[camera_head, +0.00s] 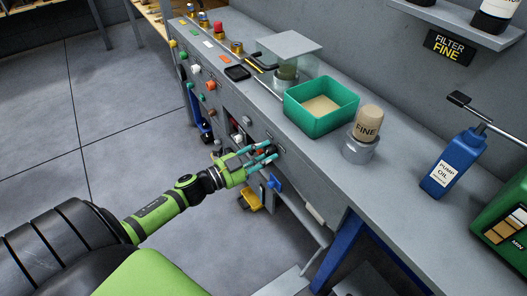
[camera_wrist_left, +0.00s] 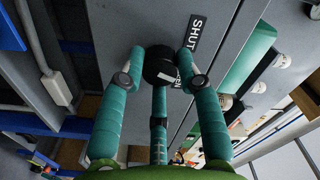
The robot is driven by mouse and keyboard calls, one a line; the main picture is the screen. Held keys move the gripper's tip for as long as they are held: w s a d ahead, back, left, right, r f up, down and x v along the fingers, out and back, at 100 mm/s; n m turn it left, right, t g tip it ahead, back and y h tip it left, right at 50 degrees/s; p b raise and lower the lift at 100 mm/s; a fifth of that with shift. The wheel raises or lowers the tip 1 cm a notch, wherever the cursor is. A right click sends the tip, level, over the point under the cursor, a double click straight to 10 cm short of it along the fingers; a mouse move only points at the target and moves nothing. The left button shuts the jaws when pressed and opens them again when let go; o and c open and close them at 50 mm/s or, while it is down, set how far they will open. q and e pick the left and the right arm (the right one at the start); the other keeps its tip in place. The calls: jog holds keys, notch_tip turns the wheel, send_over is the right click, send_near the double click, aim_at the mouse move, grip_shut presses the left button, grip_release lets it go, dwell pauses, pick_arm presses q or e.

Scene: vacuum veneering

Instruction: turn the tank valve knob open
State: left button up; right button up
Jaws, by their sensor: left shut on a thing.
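The knob is a round black one (camera_wrist_left: 160,66) with a white bar across its face, on the grey front panel. In the left wrist view a "SHUT" label (camera_wrist_left: 194,32) sits above and right of it. Another label, partly hidden, ends in "EN" (camera_wrist_left: 186,86) beside the finger. My left gripper (camera_wrist_left: 161,75) is shut on the knob, with teal fingers on either side and a third below. In the head view the left gripper (camera_head: 266,153) reaches the bench front, and its fingers largely hide the knob. My right gripper is not in view.
Other knobs, including an orange one (camera_head: 211,86), line the front panel. Open floor lies to the left.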

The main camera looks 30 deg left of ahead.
pick_arm(q)
jog(key=m, duration=0.4)
jog(key=shift+m, duration=0.3)
dwell(0.4)
jog(key=o, duration=1.1)
jog(key=shift+a, duration=0.1)
jog(key=shift+o, duration=0.2)
jog(key=v, duration=1.2)
jog(key=shift+f, duration=0.1)
